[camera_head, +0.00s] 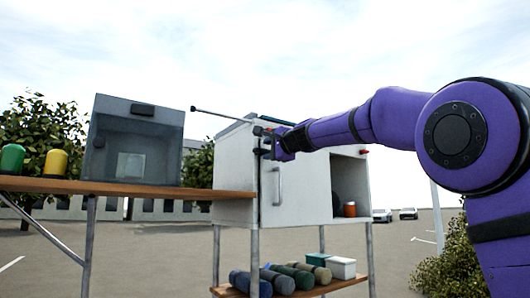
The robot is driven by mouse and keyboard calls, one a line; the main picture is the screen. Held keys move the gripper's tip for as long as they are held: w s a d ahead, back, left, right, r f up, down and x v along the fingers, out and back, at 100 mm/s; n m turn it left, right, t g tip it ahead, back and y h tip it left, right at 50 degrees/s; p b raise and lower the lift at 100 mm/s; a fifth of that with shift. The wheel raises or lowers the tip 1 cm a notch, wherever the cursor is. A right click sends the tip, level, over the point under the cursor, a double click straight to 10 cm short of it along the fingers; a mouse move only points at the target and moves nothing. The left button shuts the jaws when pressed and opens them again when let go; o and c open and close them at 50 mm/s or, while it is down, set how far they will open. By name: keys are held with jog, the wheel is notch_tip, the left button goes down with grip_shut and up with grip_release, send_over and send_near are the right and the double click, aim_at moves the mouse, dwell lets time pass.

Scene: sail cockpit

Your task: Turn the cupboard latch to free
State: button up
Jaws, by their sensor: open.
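The pale grey cupboard (304,188) stands on metal legs in the middle of the head view. Its front has a closed door with a vertical bar handle (277,186) near the left edge. On the right of the front is an open compartment. My gripper (264,141) is at the upper left corner of the cupboard front, above the handle. Its jaws are open, but they look small and dark here. The latch cannot be made out clearly; my gripper covers that part of the door edge. Whether the jaws touch anything there cannot be told.
A wooden counter (130,190) runs to the left, bearing a grey glass-fronted box (133,142), a green jar (12,159) and a yellow jar (56,163). A thin rod (225,114) sticks out above the cupboard. Rolled bundles (278,281) lie on the low shelf. An orange jar (349,209) stands in the compartment.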

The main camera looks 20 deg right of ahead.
jog(key=shift+x, duration=1.45)
jog(key=shift+c, duration=0.4)
jog(key=c, duration=0.6)
jog(key=shift+c, duration=0.2)
